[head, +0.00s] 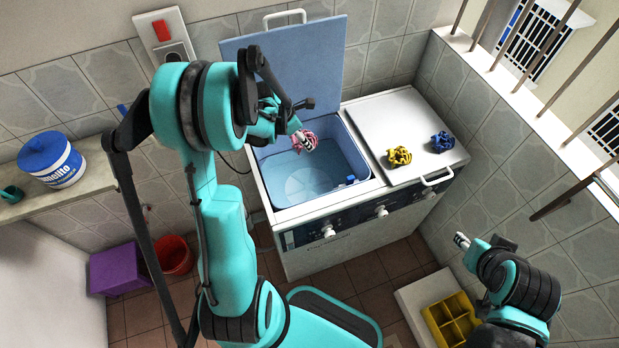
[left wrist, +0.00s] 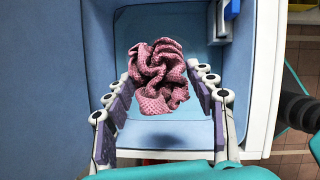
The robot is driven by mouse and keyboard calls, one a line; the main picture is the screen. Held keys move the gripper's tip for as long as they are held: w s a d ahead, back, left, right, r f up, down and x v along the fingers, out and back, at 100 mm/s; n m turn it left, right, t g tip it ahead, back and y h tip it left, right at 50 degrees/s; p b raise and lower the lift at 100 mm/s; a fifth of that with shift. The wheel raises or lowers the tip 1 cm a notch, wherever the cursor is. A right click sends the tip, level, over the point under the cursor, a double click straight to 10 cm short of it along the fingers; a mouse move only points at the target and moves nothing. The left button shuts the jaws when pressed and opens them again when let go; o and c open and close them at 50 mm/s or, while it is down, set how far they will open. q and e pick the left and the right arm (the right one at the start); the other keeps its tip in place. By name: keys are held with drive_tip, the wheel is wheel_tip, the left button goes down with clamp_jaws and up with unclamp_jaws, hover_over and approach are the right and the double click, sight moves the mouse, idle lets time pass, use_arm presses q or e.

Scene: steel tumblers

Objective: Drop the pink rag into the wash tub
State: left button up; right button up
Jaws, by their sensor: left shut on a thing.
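The pink rag (head: 304,141) is a crumpled, dotted cloth, held up over the open wash tub (head: 275,188) of the washing machine. My left gripper (head: 292,121) is shut on it, above the tub's back left part. In the left wrist view the rag (left wrist: 160,75) sits between the two fingers of the gripper (left wrist: 163,88), with the blue tub floor (left wrist: 140,22) below it. A shadow lies on the tub's inside beneath. My right gripper (head: 484,243) is at the lower right, far from the tub; its opening is unclear.
The tub's blue lid (head: 320,50) stands raised behind it. A yellow rag (head: 399,156) and a blue rag (head: 442,142) lie on the white cover (head: 385,120) to the right. A red bucket (head: 174,256), purple box (head: 117,270) and yellow tray (head: 450,320) are lower down.

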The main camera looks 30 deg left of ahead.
use_arm(q)
drive_tip(key=shift+f+b, duration=0.8)
drive_tip(key=shift+f, duration=0.75)
drive_tip(key=o, duration=1.1)
drive_tip(key=shift+o, duration=0.2)
drive_tip(key=shift+r, duration=0.1)
drive_tip(key=v, duration=1.2)
